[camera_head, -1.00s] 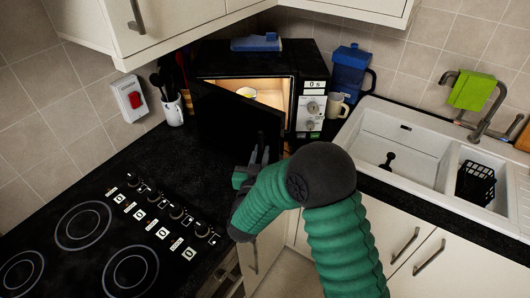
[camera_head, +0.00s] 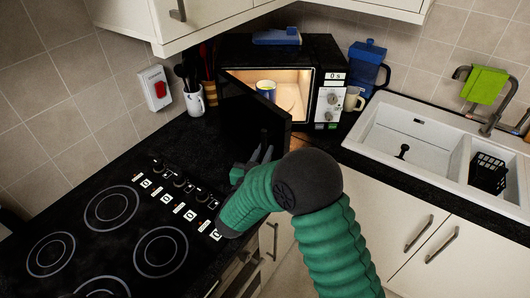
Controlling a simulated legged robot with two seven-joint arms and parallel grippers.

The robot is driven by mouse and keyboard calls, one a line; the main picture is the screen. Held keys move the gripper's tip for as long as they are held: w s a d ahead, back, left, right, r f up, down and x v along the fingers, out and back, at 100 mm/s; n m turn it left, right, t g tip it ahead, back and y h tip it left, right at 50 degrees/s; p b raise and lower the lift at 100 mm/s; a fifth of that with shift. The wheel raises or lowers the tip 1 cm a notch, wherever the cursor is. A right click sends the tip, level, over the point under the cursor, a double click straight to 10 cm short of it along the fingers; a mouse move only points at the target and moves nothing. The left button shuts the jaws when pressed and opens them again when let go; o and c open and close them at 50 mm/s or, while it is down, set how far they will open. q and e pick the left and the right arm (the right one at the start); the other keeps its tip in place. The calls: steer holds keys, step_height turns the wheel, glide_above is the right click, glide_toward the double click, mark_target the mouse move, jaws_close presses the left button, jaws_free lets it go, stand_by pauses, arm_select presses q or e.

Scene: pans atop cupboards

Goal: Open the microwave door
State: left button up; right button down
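The black microwave (camera_head: 328,57) stands in the back corner of the counter. Its door (camera_head: 250,117) is swung well out to the front left, showing the lit inside (camera_head: 292,90). A blue and yellow cup or can (camera_head: 266,87) is inside, partly hidden by the door. My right gripper (camera_head: 261,155) is low in front of the door's outer face, close to its lower free part. Its two dark fingers look apart with nothing visible between them. I cannot tell whether they touch the door. My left gripper is not in view.
A hob (camera_head: 112,208) with knobs lies left of my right arm. A white mug with utensils (camera_head: 194,101) stands left of the door. A cream mug (camera_head: 353,98) and blue jug (camera_head: 367,68) stand right of the microwave, near the sink (camera_head: 427,138). Cupboards (camera_head: 210,15) hang above.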

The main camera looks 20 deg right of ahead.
steer(key=c, duration=1.6)
jaws_free()
steer(key=shift+a, duration=0.35)
steer(key=shift+c, duration=0.2)
steer(key=shift+o, duration=0.8)
steer(key=shift+w+a, duration=0.1)
steer(key=shift+a, duration=0.15)
steer(key=v, duration=1.6)
steer(key=shift+s+a, duration=0.25)
steer(key=shift+s, duration=0.05)
steer(key=shift+f, duration=0.1)
